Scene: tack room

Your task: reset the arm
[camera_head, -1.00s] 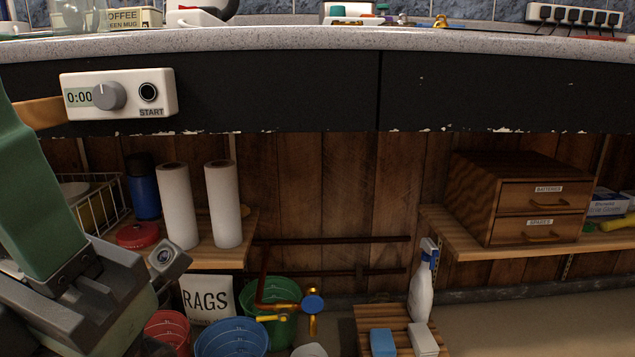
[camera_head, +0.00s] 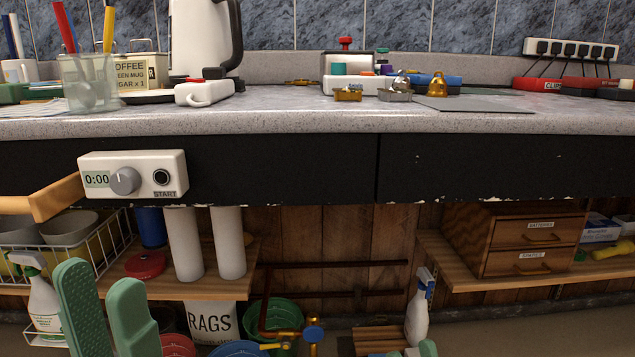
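My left gripper (camera_head: 103,282) is at the lower left, with two green fingers pointing up. They stand apart with nothing seen between them. It is in front of the lower shelf, near a wire basket (camera_head: 100,244) and a spray bottle (camera_head: 44,305). My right gripper (camera_head: 412,349) shows only as two green fingertips at the bottom edge, apart, just below a white spray bottle (camera_head: 417,318). Something pale shows between those tips, apparently behind them. The rest of the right gripper is out of frame.
The speckled counter (camera_head: 300,123) crosses the view above both grippers. A timer (camera_head: 133,175) is on its dark front, beside a protruding wooden handle (camera_head: 45,199). Paper rolls (camera_head: 185,245) and a drawer box (camera_head: 535,245) stand on shelves below. A green bucket (camera_head: 287,312) stands low in the middle.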

